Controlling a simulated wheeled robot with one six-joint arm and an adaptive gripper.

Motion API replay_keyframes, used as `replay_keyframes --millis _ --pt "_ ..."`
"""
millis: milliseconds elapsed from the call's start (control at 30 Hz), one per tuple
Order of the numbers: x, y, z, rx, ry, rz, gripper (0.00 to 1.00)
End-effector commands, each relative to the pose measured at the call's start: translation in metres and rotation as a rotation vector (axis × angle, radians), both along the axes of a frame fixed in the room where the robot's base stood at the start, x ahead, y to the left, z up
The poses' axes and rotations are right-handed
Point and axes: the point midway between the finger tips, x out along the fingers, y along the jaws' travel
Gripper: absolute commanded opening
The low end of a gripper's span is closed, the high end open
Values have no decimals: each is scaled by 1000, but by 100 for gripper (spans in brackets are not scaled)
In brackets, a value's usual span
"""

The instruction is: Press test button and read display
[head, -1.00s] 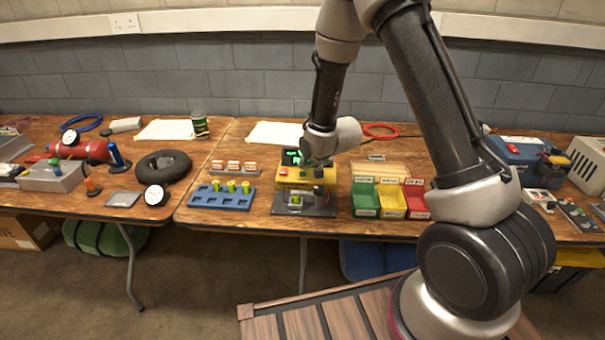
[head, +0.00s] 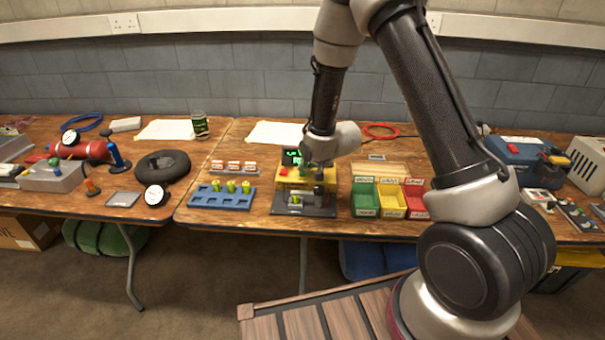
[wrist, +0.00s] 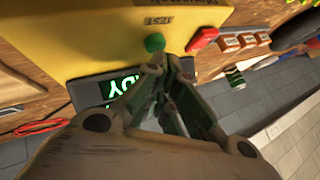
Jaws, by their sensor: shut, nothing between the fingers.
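The yellow tester box (head: 292,181) stands on the table in the head view. In the wrist view its yellow face (wrist: 80,35) carries a green button (wrist: 155,42) beside the upside-down word TEST. A red button (wrist: 203,39) sits to the right. The tester's display (wrist: 92,93) shows green lit letters ending in "DY"; my fingers hide the rest. It also glows in the head view (head: 291,157). My gripper (wrist: 168,62) is shut and empty, its tips close by the green button. Whether they touch it I cannot tell.
A blue rack (head: 208,203) with several yellow-green cells is left of the tester. Green (head: 366,207), yellow (head: 391,212) and red bins (head: 414,211) stand close on its right. A row of orange-and-white blocks (head: 233,167) is behind the rack.

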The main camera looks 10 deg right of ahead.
Motion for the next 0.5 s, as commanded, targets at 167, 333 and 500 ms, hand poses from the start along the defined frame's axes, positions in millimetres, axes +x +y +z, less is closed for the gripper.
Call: replay_keyframes --millis 167,333,500 --pt "0 0 -2 0 0 0 0" --pt "0 0 -4 0 0 0 0" --pt "0 0 -6 0 0 0 0"
